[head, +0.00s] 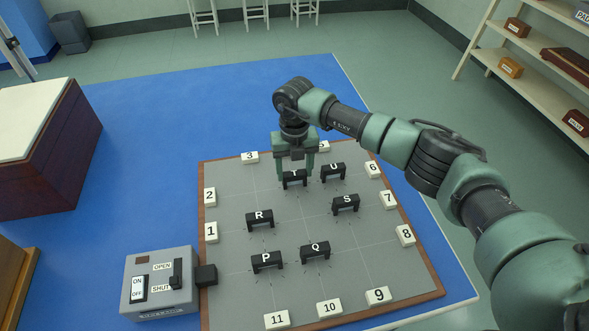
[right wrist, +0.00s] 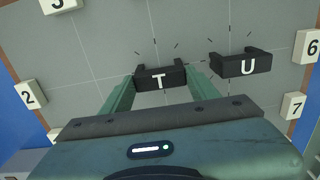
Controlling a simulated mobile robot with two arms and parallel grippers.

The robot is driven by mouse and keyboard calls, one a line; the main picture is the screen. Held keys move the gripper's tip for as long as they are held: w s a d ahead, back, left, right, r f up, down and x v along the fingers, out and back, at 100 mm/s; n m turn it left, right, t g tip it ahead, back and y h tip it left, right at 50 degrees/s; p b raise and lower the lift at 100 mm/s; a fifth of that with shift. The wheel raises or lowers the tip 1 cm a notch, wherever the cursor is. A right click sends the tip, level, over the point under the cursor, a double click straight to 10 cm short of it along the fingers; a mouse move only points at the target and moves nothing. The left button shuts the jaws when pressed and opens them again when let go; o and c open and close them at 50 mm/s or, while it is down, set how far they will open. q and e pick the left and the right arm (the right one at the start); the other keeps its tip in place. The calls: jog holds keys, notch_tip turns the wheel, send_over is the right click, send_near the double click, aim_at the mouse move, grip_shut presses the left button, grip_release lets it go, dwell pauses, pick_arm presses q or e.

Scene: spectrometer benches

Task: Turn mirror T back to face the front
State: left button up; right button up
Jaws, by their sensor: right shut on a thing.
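Mirror T (head: 294,180) is a small black block with a white letter T, standing on the grey board (head: 235,185) towards its back. It also shows in the right wrist view (right wrist: 160,80), between the fingers. My right gripper (head: 295,170) reaches down from above and is shut on mirror T, one finger at each end. In the right wrist view its lettered side faces the camera. My left gripper is not in view.
Mirror U (head: 333,172) stands close to the right of T, mirror S (head: 346,204) nearer front right. Mirrors R (head: 259,220), P (head: 266,262) and Q (head: 315,254) stand in front. Numbered white blocks line the board's edges. A grey switch box (head: 160,283) sits at the left.

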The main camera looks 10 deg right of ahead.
aim_at(294, 173)
jog(key=o, duration=1.4)
jog(key=shift+c, duration=0.2)
notch_tip(294, 173, up, 8)
jog(key=shift+f+b, duration=0.1)
jog(key=shift+b, duration=0.8)
